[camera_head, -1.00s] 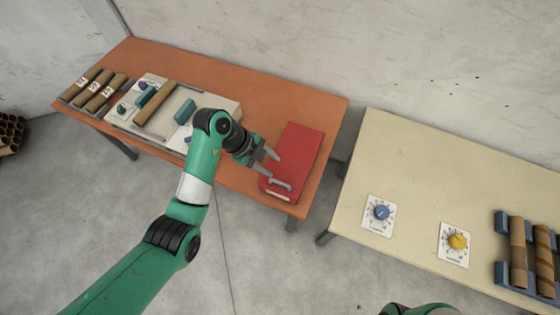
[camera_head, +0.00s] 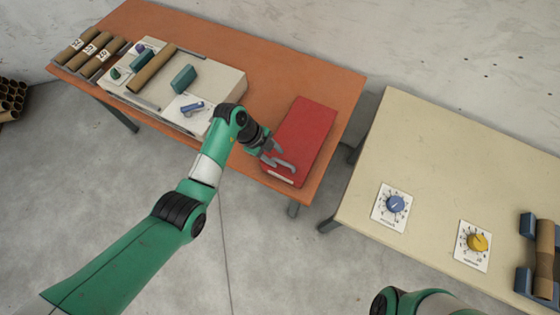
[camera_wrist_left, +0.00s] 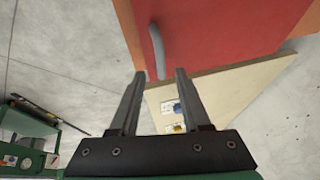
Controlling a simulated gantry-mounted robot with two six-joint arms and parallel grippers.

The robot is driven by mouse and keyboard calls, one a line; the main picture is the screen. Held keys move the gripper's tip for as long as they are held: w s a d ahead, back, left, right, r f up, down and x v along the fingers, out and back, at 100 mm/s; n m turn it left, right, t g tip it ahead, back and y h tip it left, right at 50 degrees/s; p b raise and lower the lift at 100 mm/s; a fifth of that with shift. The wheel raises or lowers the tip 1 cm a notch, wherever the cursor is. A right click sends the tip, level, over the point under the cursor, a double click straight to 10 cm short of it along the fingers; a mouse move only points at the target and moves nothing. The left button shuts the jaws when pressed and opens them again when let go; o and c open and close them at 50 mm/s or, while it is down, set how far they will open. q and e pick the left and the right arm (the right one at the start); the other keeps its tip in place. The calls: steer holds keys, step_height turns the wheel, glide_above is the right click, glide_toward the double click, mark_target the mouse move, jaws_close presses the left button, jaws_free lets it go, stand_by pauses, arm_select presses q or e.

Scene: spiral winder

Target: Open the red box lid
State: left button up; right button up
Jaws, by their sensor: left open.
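The red box (camera_head: 305,130) lies at the right end of the orange table, and its lid looks flat and closed. A grey curved handle (camera_head: 287,166) is at the lid's near edge. My left gripper (camera_head: 272,156) is open at the box's near left side, beside the handle. In the left wrist view, the open fingers (camera_wrist_left: 157,76) point at the handle (camera_wrist_left: 157,48) on the red box (camera_wrist_left: 225,35). The handle's lower end appears between the fingertips, but I cannot tell if they touch. The right gripper is out of view.
On the orange table (camera_head: 215,45), a white machine (camera_head: 228,92) with a brown tube and teal blocks stands left of the box. Several tubes (camera_head: 88,52) lie at the far left. A gap separates the cream table (camera_head: 430,150), which carries blue (camera_head: 395,204) and yellow (camera_head: 477,242) dials.

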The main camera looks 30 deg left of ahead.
mark_target(283, 162)
arm_select(q)
steer(key=b+x, duration=0.1)
steer(key=x, duration=0.3)
jaws_close()
stand_by(1.4)
